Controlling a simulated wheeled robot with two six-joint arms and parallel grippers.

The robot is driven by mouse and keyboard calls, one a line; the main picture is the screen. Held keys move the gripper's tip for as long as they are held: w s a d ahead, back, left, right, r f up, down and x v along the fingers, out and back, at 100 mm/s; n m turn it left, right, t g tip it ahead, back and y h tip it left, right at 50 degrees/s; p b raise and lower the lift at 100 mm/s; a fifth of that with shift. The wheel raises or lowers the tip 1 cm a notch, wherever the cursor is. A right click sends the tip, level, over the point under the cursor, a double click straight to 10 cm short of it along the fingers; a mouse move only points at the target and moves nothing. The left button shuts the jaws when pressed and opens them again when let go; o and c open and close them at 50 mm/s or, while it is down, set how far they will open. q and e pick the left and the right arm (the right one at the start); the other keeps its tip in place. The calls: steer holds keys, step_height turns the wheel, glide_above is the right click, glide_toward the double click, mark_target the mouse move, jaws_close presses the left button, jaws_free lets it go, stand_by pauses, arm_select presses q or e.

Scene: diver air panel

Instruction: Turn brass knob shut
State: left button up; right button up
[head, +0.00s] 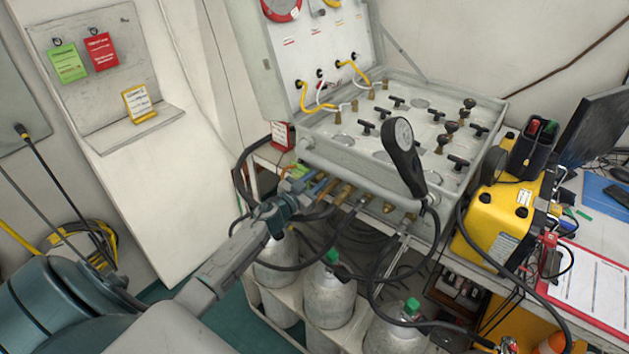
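The grey air panel (345,150) stands open on a bench, with its lid upright behind it. Several brass fittings line its front face, one of them a brass knob (341,192); I cannot tell which one the task means. Small brass parts (338,117) and black T-handles (397,102) stand on its top. My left gripper (299,190) reaches in from the lower left to the panel's front left corner, beside the leftmost brass fittings. Its fingertips overlap blue-grey and brass parts there, so contact and finger opening are unclear. My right gripper is out of view.
Grey cylinders (330,295) stand below. A yellow case (497,215) sits to the right, beside a clipboard (590,290). Black hoses loop under the panel front. Tags hang on the left wall board.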

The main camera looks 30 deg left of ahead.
arm_select(q)
steer(key=shift+c, duration=1)
jaws_close()
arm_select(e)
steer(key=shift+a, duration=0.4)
